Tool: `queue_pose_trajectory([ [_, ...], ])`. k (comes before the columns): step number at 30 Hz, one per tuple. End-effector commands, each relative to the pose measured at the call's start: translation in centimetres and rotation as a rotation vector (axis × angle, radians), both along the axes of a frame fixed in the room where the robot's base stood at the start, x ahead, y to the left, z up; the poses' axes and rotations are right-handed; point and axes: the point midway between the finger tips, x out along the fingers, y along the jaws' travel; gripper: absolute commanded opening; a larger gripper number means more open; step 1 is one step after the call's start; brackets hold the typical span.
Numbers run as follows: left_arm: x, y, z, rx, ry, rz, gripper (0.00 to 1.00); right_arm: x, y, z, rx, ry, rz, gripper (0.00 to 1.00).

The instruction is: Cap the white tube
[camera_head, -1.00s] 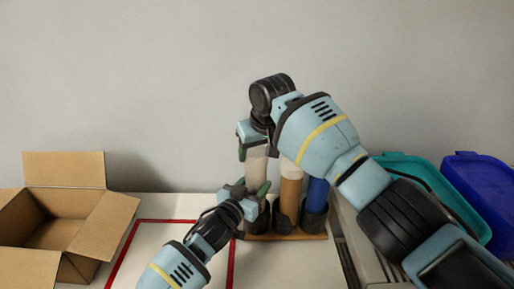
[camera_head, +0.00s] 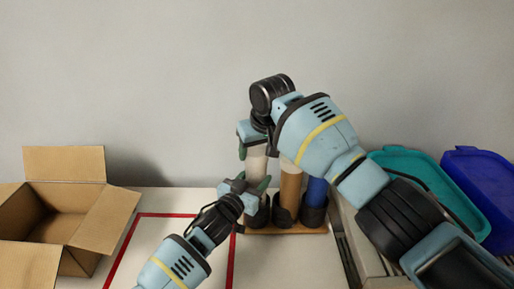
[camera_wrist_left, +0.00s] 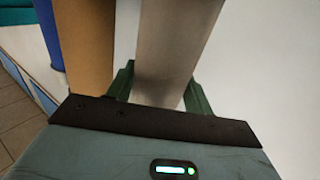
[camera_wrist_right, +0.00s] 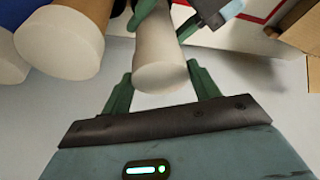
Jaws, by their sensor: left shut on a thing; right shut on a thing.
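The white tube (camera_head: 256,168) stands upright in the left place of a rack with a wooden base (camera_head: 285,230). My left gripper (camera_head: 248,186) is shut around the tube low down; the tube also shows between its fingers in the left wrist view (camera_wrist_left: 170,50). My right gripper (camera_head: 256,150) points down from above and is shut on the white cap (camera_wrist_right: 162,78) at the tube's top end. In the right wrist view the cap is in line with the tube (camera_wrist_right: 155,38). The seam between cap and tube is not clear, so I cannot tell how far it is seated.
A brown tube (camera_head: 291,183) and a blue tube (camera_head: 316,192) stand close to the right in the same rack. An open cardboard box (camera_head: 60,215) is at left, by a red outline on the table. Teal (camera_head: 405,160) and blue (camera_head: 480,165) bins are at right.

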Motion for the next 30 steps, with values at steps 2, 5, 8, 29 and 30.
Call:
queue_pose_trajectory([
  [2,-0.02,-0.01,-0.07,0.000,0.001,0.000,0.10,-0.01,0.03,-0.17,0.001,0.000,0.000,0.40],
  [5,-0.01,0.00,-0.08,0.000,0.001,0.000,0.10,-0.01,0.03,-0.33,0.001,0.000,0.000,0.40],
  [8,-0.01,0.00,-0.08,0.000,0.001,0.000,0.10,-0.01,0.03,-0.48,0.001,0.000,0.000,0.40],
  [29,-0.02,-0.01,-0.09,0.000,0.001,0.000,0.10,0.01,0.00,-0.88,0.000,0.000,0.000,0.86],
  [30,-0.02,-0.01,-0.09,0.000,0.001,0.000,0.10,-0.01,0.00,-0.82,0.000,0.000,0.000,0.86],
])
